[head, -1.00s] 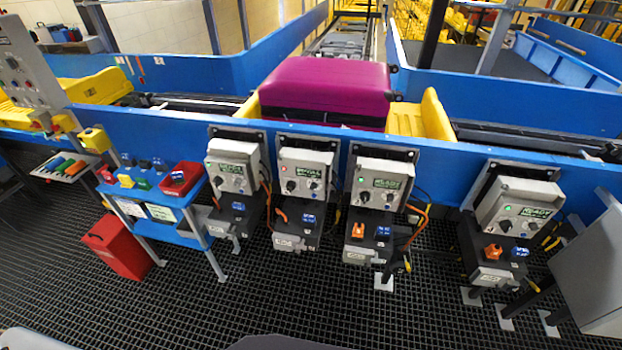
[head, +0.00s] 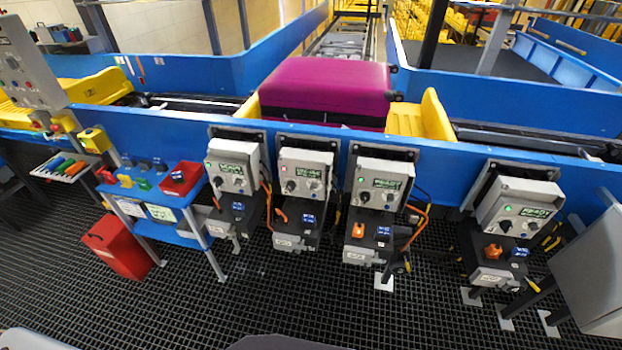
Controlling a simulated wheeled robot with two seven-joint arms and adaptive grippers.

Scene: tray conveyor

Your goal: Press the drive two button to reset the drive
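Four-box row of grey drive control boxes hangs on the blue conveyor side. The first box (head: 232,176) and the third box (head: 382,184) show small lamps and lit green displays. The second box (head: 303,180) from the left has a red lamp at its upper left, a dark display, a black knob and small buttons. The right box (head: 518,212) has a green lamp and a display that seems to read READY. The number labels are too small to read, so I cannot tell for certain which is drive two. Neither gripper is in view.
A magenta suitcase (head: 325,88) sits on the conveyor behind the boxes. A blue tool stand (head: 158,193) and a red bin (head: 115,245) stand at the left. A grey cabinet (head: 592,270) is at the right edge. The dark grid floor (head: 330,305) in front is clear.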

